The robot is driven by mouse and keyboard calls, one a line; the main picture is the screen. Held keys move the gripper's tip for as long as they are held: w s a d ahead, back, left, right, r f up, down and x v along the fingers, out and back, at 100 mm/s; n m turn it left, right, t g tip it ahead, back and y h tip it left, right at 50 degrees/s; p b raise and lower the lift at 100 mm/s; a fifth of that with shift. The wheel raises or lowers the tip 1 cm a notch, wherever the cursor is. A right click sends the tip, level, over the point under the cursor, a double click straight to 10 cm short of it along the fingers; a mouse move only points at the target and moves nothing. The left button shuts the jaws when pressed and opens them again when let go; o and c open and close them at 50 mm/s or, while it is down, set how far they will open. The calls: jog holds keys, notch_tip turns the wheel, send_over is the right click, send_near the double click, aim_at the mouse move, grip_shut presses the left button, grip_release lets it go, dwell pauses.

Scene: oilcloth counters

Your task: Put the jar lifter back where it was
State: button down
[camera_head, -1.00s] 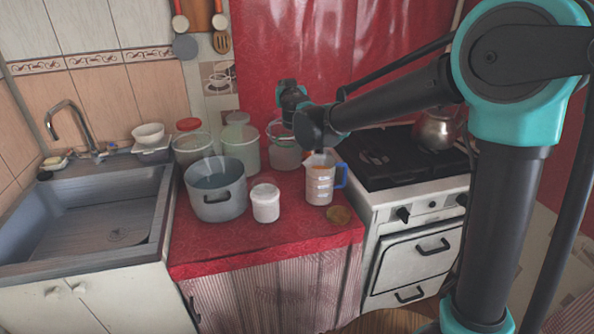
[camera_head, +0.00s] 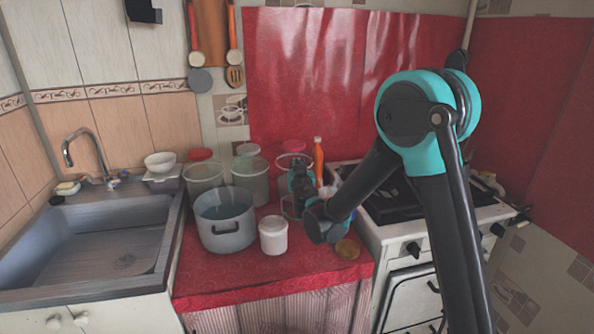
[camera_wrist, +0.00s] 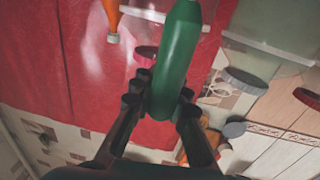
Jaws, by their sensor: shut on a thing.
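My gripper (camera_wrist: 162,92) is shut on a long green rounded thing (camera_wrist: 180,45) in the wrist view, which I take for the jar lifter. Its far end runs out of the picture, so its whole shape is hidden. In the head view my gripper (camera_head: 300,178) is over the right part of the red counter, in front of a jar with a reddish lid. The held thing cannot be made out clearly there.
On the red counter (camera_head: 225,278) stand a grey pot (camera_head: 226,236), a white tub (camera_head: 273,236) and lidded jars (camera_head: 203,172). An orange bottle (camera_head: 318,160) is close behind my gripper. The arm partly hides a measuring jug. The stove is right, the sink (camera_head: 95,240) left.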

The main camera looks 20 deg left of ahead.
jog(key=shift+f, duration=1.25)
jog(key=c, duration=1.5)
grip_release()
